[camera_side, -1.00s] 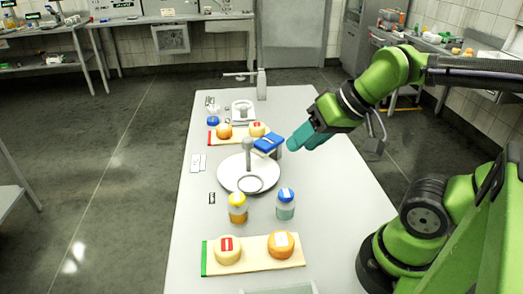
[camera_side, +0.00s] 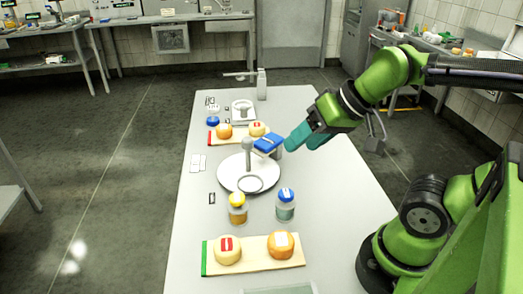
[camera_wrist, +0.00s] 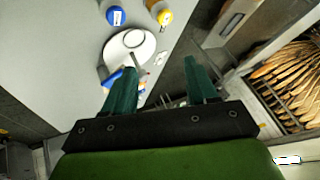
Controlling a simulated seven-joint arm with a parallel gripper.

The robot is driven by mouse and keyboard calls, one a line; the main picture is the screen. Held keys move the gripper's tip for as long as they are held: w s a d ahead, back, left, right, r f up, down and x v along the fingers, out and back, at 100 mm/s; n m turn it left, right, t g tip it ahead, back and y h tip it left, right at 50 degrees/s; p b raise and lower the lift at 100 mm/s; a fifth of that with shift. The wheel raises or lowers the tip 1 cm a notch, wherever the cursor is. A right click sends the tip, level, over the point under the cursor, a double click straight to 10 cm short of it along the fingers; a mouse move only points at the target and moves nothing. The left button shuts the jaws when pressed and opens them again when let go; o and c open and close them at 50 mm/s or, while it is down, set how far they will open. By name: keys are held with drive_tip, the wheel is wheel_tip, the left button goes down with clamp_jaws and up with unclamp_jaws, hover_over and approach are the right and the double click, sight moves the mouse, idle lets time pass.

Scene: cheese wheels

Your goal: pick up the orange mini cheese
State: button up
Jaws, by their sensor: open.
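Two orange cheeses show in the side view. One orange cheese (camera_side: 281,245) with a white label sits on the right half of the near board. The other orange cheese (camera_side: 224,131) sits on the left of the far board. A pale yellow cheese with a red label (camera_side: 227,250) is on the near board, and another pale yellow cheese (camera_side: 257,129) is on the far board. My gripper (camera_side: 295,143) is open and empty above the table's right side, away from both orange cheeses. Its teal fingers (camera_wrist: 160,62) stand apart in the wrist view, where no cheese is clearly seen.
A white round-based stand (camera_side: 230,178) with a blue part (camera_side: 268,142) stands close to my fingers. A yellow-capped bottle (camera_side: 237,208) and a blue-capped bottle (camera_side: 286,204) stand between it and the near board (camera_side: 255,264). The far board (camera_side: 211,137) lies behind the stand.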

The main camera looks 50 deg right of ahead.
drive_tip(key=o, duration=0.6)
